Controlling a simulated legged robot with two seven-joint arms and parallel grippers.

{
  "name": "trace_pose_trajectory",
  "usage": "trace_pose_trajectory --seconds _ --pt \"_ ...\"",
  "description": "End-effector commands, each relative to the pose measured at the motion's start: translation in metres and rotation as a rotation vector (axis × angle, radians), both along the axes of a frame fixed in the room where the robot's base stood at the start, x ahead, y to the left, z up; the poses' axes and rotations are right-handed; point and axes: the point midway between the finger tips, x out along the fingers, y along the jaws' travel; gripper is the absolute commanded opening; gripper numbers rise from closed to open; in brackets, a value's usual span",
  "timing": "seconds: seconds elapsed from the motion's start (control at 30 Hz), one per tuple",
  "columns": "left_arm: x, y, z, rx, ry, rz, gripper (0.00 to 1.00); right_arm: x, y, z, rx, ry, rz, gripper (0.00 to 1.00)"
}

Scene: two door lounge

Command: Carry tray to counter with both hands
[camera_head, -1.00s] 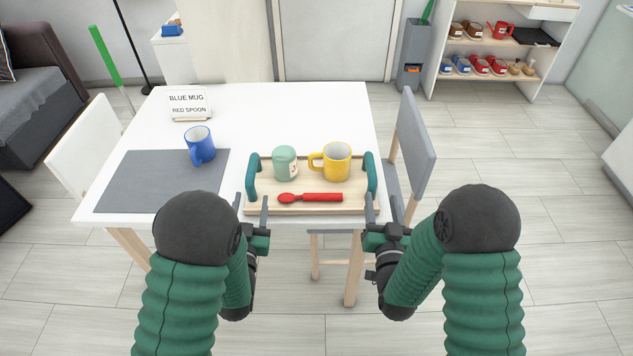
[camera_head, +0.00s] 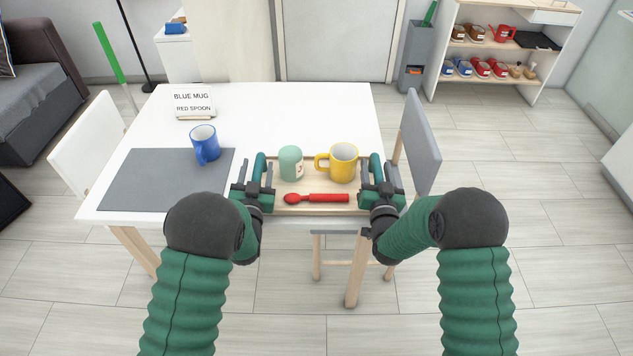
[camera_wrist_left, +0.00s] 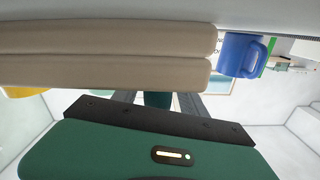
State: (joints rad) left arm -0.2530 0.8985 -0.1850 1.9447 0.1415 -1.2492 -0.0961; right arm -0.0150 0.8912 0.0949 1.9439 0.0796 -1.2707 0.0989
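The wooden tray (camera_head: 312,210) lies on the white table near its front right corner. It holds a mint-green jar (camera_head: 290,164), a yellow mug (camera_head: 344,163) and a red spoon (camera_head: 318,198). My left gripper (camera_head: 256,172) is open, its fingers on either side of the tray's left green handle (camera_head: 260,165). In the left wrist view that handle (camera_wrist_left: 157,100) shows between the fingers, with gaps beside it. My right gripper (camera_head: 377,172) is open around the right green handle (camera_head: 376,163). The destination counter cannot be made out for certain.
A blue mug (camera_head: 205,144) stands at the edge of a grey mat (camera_head: 160,185). A sign (camera_head: 192,102) reads "BLUE MUG, RED SPOON". A grey chair (camera_head: 420,140) stands close by the table's right side.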

Motion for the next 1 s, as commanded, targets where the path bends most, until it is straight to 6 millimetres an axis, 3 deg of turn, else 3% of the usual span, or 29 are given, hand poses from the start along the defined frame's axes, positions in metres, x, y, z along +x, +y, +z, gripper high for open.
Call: trace_pose_trajectory --seconds 0.03,0.4,0.8,1.0 --pt "0.000 -0.001 0.000 0.000 0.000 -0.001 0.45 0.000 0.000 0.000 0.000 0.000 -0.001 0.45" --pt "0.000 -0.001 0.000 0.000 -0.001 -0.001 0.00 0.000 -0.001 0.000 0.000 0.000 -0.001 0.00" --pt "0.000 -0.001 0.000 0.000 -0.002 -0.001 0.00 0.000 -0.001 -0.001 0.000 0.001 -0.001 0.00" --pt "0.000 -0.001 0.010 0.000 -0.005 -0.002 0.00 0.000 0.000 0.010 0.001 -0.003 -0.002 0.00"
